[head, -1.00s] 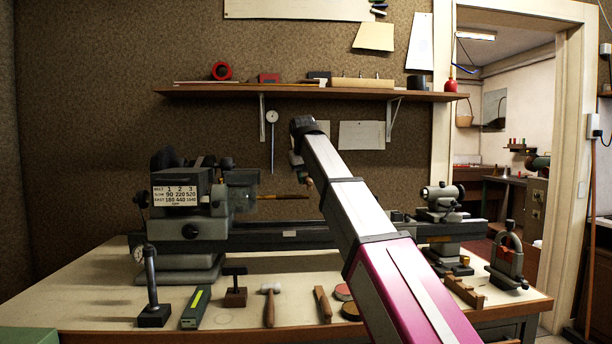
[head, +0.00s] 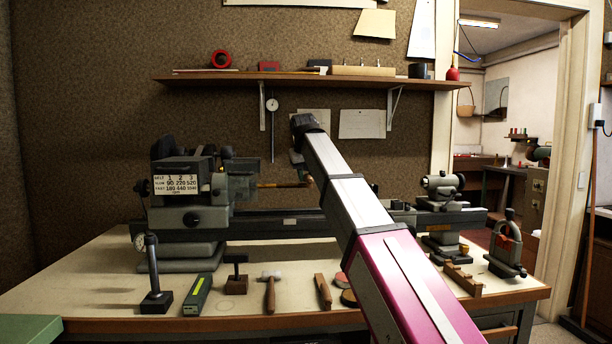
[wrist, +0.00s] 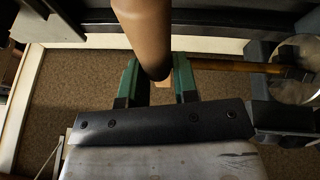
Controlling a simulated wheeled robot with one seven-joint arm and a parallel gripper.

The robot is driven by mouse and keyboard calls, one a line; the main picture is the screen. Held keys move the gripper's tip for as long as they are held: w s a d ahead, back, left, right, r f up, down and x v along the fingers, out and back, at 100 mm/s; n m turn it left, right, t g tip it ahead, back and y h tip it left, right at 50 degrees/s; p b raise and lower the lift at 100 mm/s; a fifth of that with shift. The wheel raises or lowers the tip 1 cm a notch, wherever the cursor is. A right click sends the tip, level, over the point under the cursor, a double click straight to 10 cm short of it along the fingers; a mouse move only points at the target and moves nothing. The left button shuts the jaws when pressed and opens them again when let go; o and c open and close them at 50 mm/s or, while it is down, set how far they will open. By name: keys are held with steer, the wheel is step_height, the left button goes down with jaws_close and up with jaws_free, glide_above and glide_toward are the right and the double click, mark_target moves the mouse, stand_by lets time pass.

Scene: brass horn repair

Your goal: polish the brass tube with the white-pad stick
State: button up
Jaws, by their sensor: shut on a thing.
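The brass tube (head: 283,185) sticks out level to the right from the lathe's chuck (head: 240,182). In the wrist view the tube (wrist: 235,67) runs from the chuck at right towards my gripper's right finger. My gripper (wrist: 158,82) has green-lined fingers and is shut on a thick brown stick handle (wrist: 145,30). The handle's rounded end lies between the fingers. The white pad does not show in either view. I cannot tell whether the stick touches the tube. In the head view my arm mostly hides the gripper.
The lathe (head: 190,205) stands on the bench (head: 90,290). A hammer (head: 270,292), a green-topped block (head: 197,294), a dial-gauge stand (head: 154,285) and wooden pieces lie along the front. A shelf (head: 330,83) hangs above on the wall. The bench's front left is largely clear.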

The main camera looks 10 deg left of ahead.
mark_target(307, 175)
steer(key=shift+f, duration=0.4)
steer(key=shift+d, duration=0.2)
stand_by(0.6)
steer(key=shift+a+f, duration=0.15)
steer(key=shift+a, duration=0.05)
stand_by(3.0)
steer(key=shift+d, duration=0.2)
steer(key=shift+a, duration=0.2)
stand_by(0.6)
steer(key=shift+s+d+r, duration=0.25)
steer(key=shift+s+r, duration=0.55)
steer(key=shift+s, duration=0.2)
steer(key=shift+s+d+r, duration=0.25)
steer(key=shift+s+r, duration=0.5)
steer(key=shift+s, duration=0.2)
